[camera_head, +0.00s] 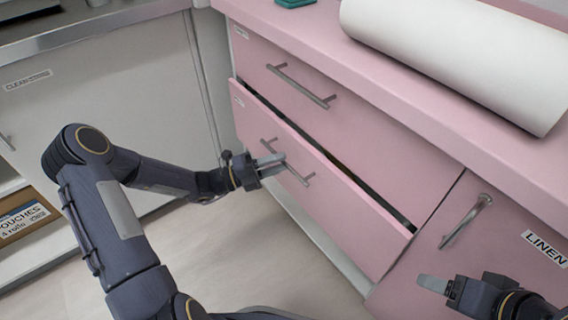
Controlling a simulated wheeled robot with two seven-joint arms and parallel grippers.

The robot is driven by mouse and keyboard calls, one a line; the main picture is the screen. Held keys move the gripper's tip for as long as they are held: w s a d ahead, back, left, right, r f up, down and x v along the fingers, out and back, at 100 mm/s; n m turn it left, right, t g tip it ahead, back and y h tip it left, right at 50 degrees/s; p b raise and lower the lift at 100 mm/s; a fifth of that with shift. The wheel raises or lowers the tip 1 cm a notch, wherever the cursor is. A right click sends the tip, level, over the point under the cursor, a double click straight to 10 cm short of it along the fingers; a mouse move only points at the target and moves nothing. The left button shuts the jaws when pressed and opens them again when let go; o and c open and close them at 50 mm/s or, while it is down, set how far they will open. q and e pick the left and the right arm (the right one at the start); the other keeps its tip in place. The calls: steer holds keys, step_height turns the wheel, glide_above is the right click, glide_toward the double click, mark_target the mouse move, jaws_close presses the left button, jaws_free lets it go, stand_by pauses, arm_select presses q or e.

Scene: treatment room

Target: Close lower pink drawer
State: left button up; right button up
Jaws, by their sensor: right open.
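The lower pink drawer (335,195) stands slightly open, with a dark gap along its top edge. Its metal bar handle (298,176) is at the middle of its front. My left gripper (277,163) is at the left part of this handle, its fingertips overlapping the bar in the head view. I cannot tell whether it touches or grips the bar. My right gripper (433,284) is open at the lower right, in front of the linen door and apart from the drawer; part of it is cut off by the frame.
The upper pink drawer (340,120) is shut above. A white roll (460,55) lies on the pink counter (300,30). A linen door (500,235) is at right. A white cabinet (110,100) and a shelf with a pouches box (25,218) are at left. The floor (240,255) in front is clear.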

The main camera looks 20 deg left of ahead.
arm_select(q)
steer(key=shift+x, duration=0.9)
jaws_close()
